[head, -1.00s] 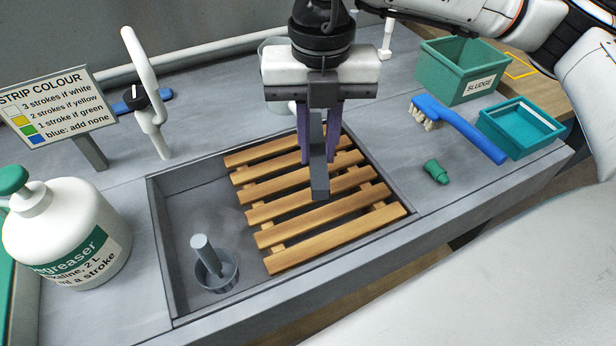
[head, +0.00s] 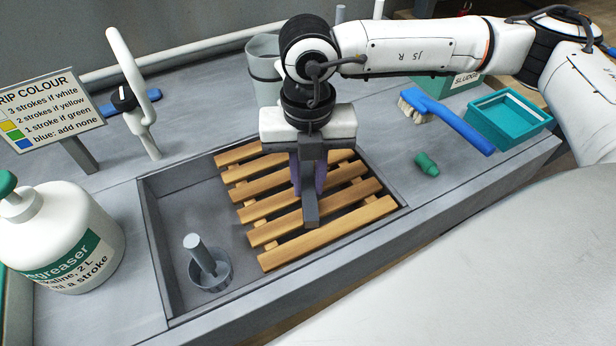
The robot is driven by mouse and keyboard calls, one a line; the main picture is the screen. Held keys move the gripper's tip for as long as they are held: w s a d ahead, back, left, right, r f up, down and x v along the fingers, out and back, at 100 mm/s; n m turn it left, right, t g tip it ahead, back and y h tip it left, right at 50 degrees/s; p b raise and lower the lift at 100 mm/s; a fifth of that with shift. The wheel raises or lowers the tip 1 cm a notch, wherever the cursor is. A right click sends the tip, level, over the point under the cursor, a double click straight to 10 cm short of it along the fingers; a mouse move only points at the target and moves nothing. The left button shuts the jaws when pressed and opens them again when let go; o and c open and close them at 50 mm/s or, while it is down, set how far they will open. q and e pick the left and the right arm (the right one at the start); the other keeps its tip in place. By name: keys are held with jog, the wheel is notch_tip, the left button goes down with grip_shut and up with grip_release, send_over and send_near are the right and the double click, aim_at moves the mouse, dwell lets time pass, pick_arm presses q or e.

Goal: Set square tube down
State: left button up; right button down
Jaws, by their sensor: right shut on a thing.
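The grey square tube (head: 311,211) is in the head view, over the wooden slatted rack (head: 285,237) in the sink. My right gripper (head: 308,187) points down and is shut on the tube. The gripper hides the tube's far part. The tube's near end is low over the slats; I cannot tell whether it touches them. My left gripper is not in view.
The sink (head: 165,250) has a drain with an upright grey pipe (head: 201,255) at left. A degreaser bottle (head: 75,245), tap (head: 130,75) and sign (head: 45,110) stand left. A blue brush (head: 450,122), green plug (head: 427,164) and teal tray (head: 510,118) lie right.

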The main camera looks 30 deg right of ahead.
aim_at(308, 186)
jog(key=c, duration=1.6)
grip_release()
jog(key=shift+f, duration=0.1)
notch_tip(308, 186, up, 12)
jog(key=shift+r, duration=0.2)
